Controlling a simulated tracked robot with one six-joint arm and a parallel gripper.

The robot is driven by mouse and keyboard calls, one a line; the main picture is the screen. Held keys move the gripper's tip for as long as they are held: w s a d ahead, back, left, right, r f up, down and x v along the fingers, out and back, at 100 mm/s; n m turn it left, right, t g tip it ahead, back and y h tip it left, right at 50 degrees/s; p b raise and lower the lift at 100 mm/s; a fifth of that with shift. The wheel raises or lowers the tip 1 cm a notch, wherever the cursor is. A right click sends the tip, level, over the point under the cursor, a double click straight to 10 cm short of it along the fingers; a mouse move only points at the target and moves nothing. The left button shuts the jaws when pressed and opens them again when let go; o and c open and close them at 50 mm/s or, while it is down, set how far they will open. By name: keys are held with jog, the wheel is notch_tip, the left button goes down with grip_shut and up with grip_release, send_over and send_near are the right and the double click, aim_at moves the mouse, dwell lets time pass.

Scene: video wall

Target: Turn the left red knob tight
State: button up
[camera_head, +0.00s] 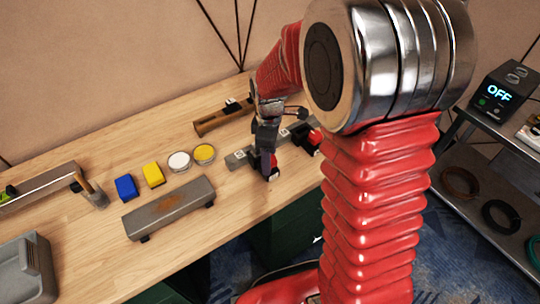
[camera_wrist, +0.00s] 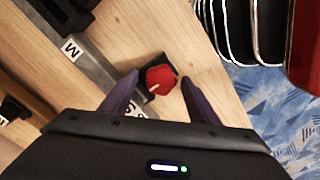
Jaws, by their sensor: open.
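The left red knob (camera_wrist: 160,77) sits on a small dark base at the end of a grey bar and has a white pointer mark toward the lower left in the wrist view. My gripper (camera_wrist: 160,82) is open, with its two dark purple fingers on either side of this knob and a visible gap on each side. In the head view my gripper (camera_head: 268,160) points down over the left red knob (camera_head: 274,172), partly hiding it. A second red knob (camera_head: 314,138) shows further right, partly behind my arm.
The grey bar (camera_head: 238,160) carries white labels. A grey block (camera_head: 168,207), blue block (camera_head: 126,187), yellow block (camera_head: 153,175) and round white and yellow pieces lie left on the wooden table (camera_head: 75,250). A shelf with an "OFF" display box (camera_head: 500,93) stands right. The table's front edge is near.

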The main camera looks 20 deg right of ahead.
jog(key=shift+c, duration=0.6)
jog(key=shift+d, duration=0.1)
jog(key=c, duration=0.9)
